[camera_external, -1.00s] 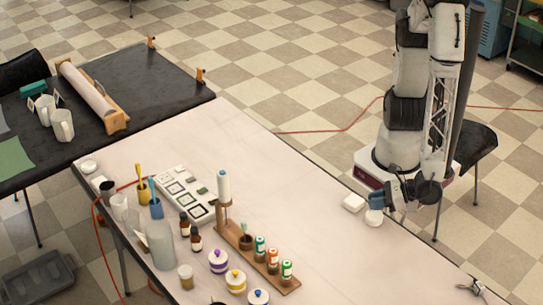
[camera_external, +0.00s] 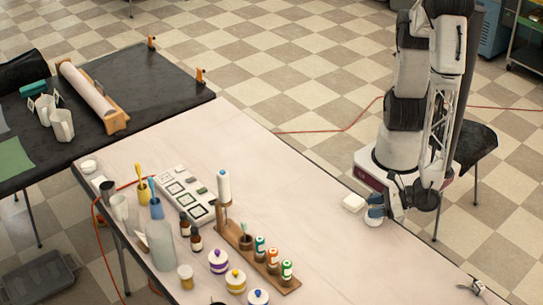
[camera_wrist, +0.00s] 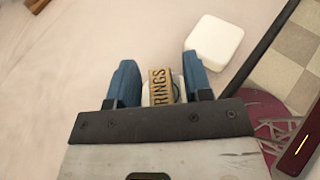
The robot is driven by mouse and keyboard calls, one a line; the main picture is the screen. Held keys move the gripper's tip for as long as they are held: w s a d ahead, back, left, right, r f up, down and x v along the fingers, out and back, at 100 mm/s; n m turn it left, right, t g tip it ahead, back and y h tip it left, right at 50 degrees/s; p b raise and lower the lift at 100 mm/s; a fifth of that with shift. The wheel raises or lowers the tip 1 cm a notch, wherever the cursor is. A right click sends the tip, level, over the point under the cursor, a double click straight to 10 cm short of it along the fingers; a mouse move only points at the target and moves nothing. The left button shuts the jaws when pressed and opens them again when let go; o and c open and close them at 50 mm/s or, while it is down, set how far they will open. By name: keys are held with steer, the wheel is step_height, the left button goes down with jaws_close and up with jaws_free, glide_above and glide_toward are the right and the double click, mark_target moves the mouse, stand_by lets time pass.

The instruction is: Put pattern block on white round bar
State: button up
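The pattern block is a tan wooden block with dark "RINGS" lettering (camera_wrist: 160,85), seen between my fingers in the wrist view. A thin gap shows on each side of it. The white round bar (camera_wrist: 177,88) shows behind and beside the block, mostly hidden; the block appears to be on it, though contact is not visible. My gripper (camera_wrist: 160,82) has two blue fingers, open around the block. In the external view, my gripper (camera_external: 375,205) is low at the table's right edge, over the white round bar (camera_external: 373,221). I cannot make out the block there.
A white square bar (camera_wrist: 213,42) lies close to the right finger; it also shows in the external view (camera_external: 353,202). A wooden rack (camera_external: 260,262) with small bottles, jars and a patterned tray (camera_external: 183,194) stand farther left. The table between is clear.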

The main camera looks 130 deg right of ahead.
steer(key=shift+r, duration=0.15)
steer(key=v, duration=1.2)
steer(key=shift+a+r, duration=0.2)
steer(key=shift+r, duration=0.05)
stand_by(0.6)
stand_by(0.6)
steer(key=w+d+r+m+g+y, duration=0.25)
steer(key=d+r+m+g, duration=0.3)
steer(key=d+m, duration=0.35)
steer(key=w+d+r+m+g+y, duration=0.25)
steer(key=d+r+m+g, duration=0.25)
steer(key=d+r+m, duration=0.3)
steer(key=s+d+r+m+t+y, duration=0.1)
steer(key=s+d+r+m+y, duration=0.1)
steer(key=d+r+m, duration=0.3)
steer(key=s+d+r+m+t+y, duration=0.2)
steer(key=d+r+m, duration=0.3)
steer(key=r, duration=0.4)
steer(key=shift+s+d+r+y, duration=0.3)
steer(key=shift+s+d+r, duration=0.05)
steer(key=shift+s+d, duration=0.35)
